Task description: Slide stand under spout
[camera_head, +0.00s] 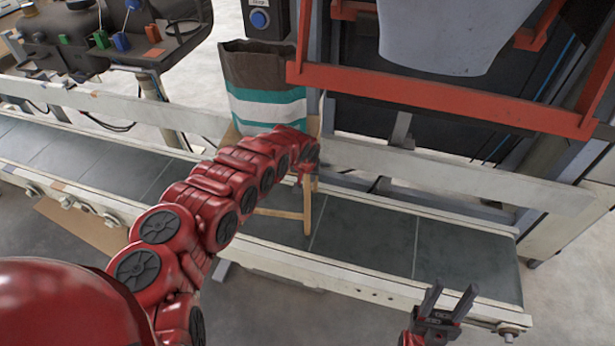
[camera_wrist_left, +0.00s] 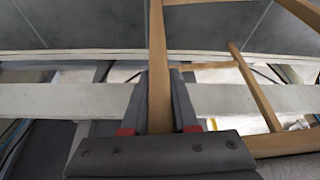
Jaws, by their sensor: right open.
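The wooden stand (camera_head: 307,208) is partly hidden behind my left arm at the conveyor; a leg and a rail show below the arm. A brown, white and teal bag (camera_head: 265,90) stands upright at its top. The grey spout (camera_head: 455,30) hangs to the right of the stand, above the red frame. In the left wrist view, my left gripper (camera_wrist_left: 160,85) has its fingers on both sides of one wooden leg, apparently closed against it. In the head view its fingertips are hidden by the wrist. My right gripper (camera_head: 447,303) is open and empty at the lower right.
The grey conveyor belt (camera_head: 365,238) runs across the view, with a pale rail (camera_head: 445,178) along its back. A red frame bar (camera_head: 440,100) crosses below the spout. The belt right of the stand is clear. A control box (camera_head: 262,18) is behind the bag.

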